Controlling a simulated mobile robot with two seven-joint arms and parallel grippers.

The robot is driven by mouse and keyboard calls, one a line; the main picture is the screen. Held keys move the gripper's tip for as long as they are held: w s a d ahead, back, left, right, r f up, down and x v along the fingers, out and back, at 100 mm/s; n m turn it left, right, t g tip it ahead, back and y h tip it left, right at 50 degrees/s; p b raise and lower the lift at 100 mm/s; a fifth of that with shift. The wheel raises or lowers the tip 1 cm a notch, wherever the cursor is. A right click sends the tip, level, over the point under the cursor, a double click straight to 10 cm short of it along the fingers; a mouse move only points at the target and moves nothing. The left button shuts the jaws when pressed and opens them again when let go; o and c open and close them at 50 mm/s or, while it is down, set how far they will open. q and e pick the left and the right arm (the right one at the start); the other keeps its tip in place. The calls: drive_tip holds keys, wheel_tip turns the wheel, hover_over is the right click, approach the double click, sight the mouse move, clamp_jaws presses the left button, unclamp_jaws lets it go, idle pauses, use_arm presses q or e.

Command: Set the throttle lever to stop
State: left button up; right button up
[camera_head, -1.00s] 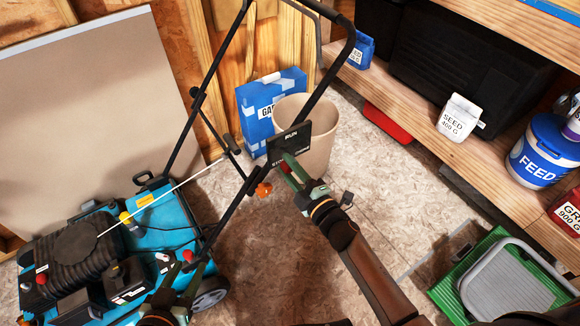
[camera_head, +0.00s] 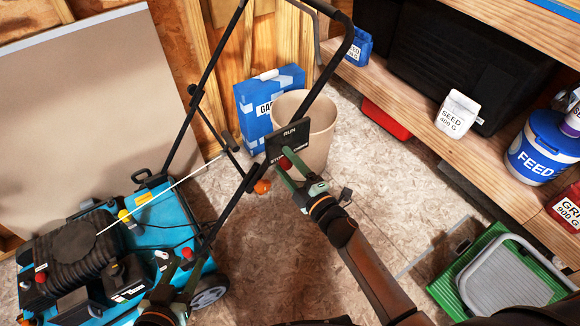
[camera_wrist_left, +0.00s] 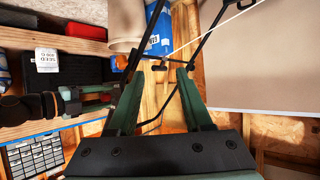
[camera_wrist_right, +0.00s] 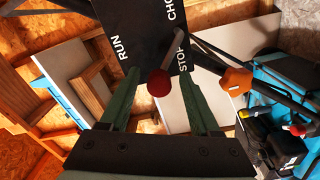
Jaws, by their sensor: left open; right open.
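The black throttle panel (camera_head: 290,138) on the mower handle carries the words RUN, STOP and CHOKE. Its lever has a red knob (camera_wrist_right: 158,83). In the right wrist view the grey lever stem lies between RUN and STOP, close to STOP. The knob also shows beside STOP in the head view (camera_head: 285,163). My right gripper (camera_wrist_right: 159,76) is open, one finger on each side of the knob, with gaps visible. My left gripper (camera_head: 180,264) is open and low over the mower (camera_head: 150,225); nothing is between its fingers in the left wrist view (camera_wrist_left: 158,74).
An orange knob (camera_head: 262,187) sits on the handle bar just below the panel. A beige bin (camera_head: 318,130) and blue box (camera_head: 258,110) stand behind the handle. Shelves with a feed tub (camera_head: 540,150) are at the right. A green step stool (camera_head: 470,265) lies lower right.

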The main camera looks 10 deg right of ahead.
drive_tip(key=shift+s+d, duration=0.1)
drive_tip(key=shift+s, duration=0.1)
use_arm(q)
drive_tip(key=s+f+g+p, duration=0.1)
drive_tip(key=s+f+g, duration=0.1)
drive_tip(key=s+f, duration=0.2)
drive_tip(key=shift+d+f+n+g, duration=0.2)
drive_tip(key=shift+f+n+g, duration=0.1)
drive_tip(key=shift+f+g, duration=0.1)
use_arm(e)
drive_tip(key=v, duration=1.2)
